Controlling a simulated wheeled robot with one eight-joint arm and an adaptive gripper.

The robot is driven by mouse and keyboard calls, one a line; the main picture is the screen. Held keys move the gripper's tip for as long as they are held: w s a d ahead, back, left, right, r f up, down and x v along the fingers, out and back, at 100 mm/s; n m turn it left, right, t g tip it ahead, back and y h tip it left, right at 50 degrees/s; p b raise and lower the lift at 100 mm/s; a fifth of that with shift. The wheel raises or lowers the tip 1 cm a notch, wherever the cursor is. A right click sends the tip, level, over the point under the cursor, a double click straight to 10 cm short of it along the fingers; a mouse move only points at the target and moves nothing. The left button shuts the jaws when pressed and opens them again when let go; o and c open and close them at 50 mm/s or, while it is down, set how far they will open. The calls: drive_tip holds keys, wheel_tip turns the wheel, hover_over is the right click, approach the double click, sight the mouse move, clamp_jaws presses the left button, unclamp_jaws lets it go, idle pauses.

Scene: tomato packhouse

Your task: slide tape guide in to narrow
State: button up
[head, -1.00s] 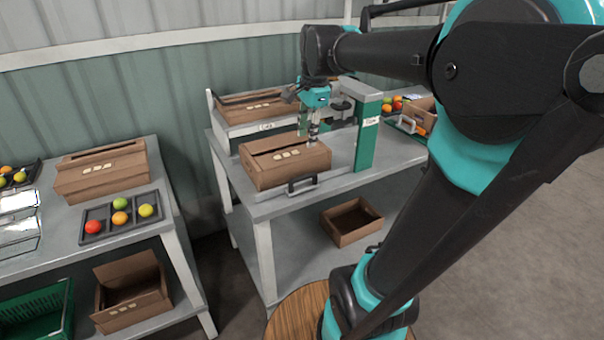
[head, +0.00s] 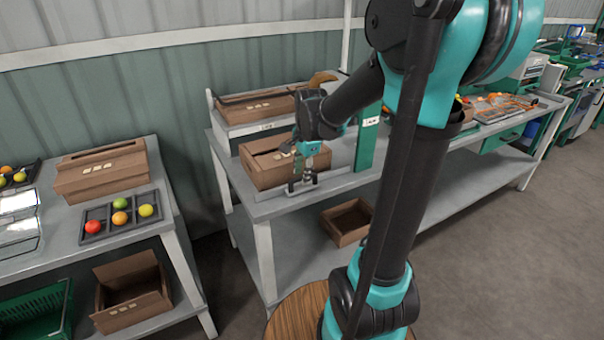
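The tape guide is a low rail with a dark handle (head: 293,188) along the front of the taping table. My gripper (head: 303,178) points down at the handle, in front of the carton's right part. Its fingers overlap the handle in the picture. They are too small to tell whether they are open or shut on it. My arm hides part of the carton's right side.
A green post (head: 367,140) with a label stands right of the carton. Another carton (head: 250,106) lies on a raised bed behind. An open box (head: 348,222) is on the lower shelf. A left table holds a carton (head: 102,172) and a tomato tray (head: 97,213).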

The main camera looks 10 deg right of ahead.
drive_tip(key=shift+f, duration=0.2)
clamp_jaws()
idle(0.4)
